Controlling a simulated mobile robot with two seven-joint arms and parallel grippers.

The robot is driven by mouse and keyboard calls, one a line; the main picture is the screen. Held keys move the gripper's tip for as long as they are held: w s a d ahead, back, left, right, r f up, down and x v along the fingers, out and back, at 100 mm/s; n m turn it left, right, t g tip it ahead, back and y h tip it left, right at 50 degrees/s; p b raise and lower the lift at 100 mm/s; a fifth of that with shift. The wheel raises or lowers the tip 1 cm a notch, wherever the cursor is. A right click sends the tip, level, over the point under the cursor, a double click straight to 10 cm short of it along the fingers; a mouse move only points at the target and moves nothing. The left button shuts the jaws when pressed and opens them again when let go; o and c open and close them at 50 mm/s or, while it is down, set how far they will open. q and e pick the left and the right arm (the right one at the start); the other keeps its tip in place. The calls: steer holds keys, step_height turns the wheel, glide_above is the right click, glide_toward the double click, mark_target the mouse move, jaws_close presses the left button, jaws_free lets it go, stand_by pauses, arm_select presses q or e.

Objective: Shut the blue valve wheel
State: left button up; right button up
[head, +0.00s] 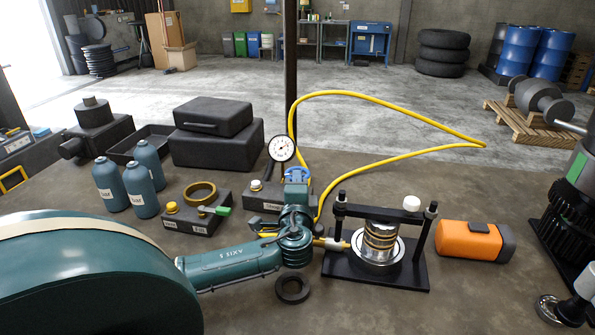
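My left gripper (297,184) is at the far end of that wrist, at or very near the wheel. The wrist hides its fingers and the lower part of the wheel, so I cannot tell whether they touch. My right gripper is not in view.
A yellow hose (390,95) loops behind the gauge. A black press (375,275) with a ringed metal part stands to the right, beside an orange case (475,239). Teal bottles (140,198) and a block with a green lever (196,222) are at left. A dark ring (292,300) lies in front.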

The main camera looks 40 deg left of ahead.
mark_target(298, 167)
arm_select(q)
steer(key=shift+x, duration=2.15)
jaws_close()
